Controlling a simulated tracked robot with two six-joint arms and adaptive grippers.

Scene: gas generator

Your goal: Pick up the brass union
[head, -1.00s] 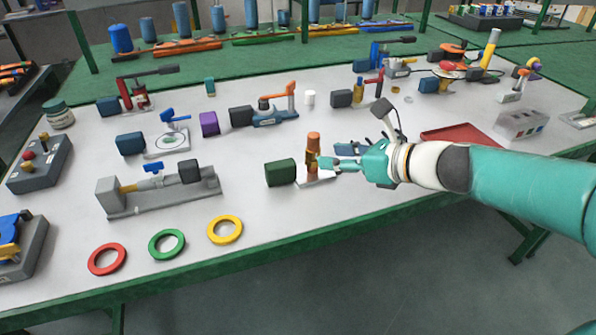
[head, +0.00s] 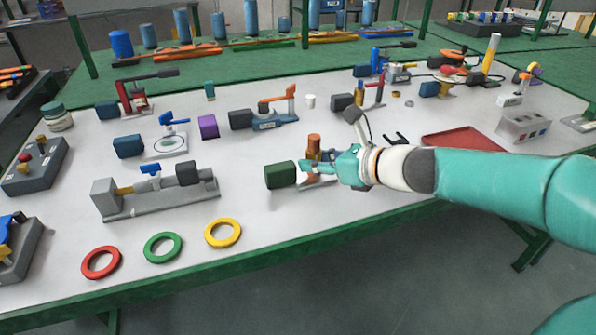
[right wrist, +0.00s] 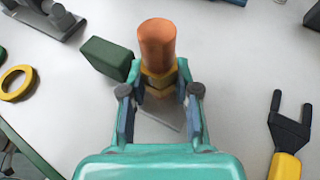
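The brass union (head: 313,148) stands upright on a small pale plate, beside a dark green block. It has an orange-copper cylinder on top and a brass hex part below. In the right wrist view the union (right wrist: 158,50) stands between the fingertips of my right gripper (right wrist: 160,80). The fingers lie close along both sides of its brass part; any contact is too small to make out. In the head view my right gripper (head: 322,168) reaches it from the right and hides its lower part. My left gripper is not in view.
The dark green block (head: 281,174) is just left of the union. A yellow-handled tool with a dark fork (right wrist: 289,130) lies right of the gripper. A red tray (head: 462,137) lies farther right. Red, green and yellow rings (head: 223,233) lie near the front edge.

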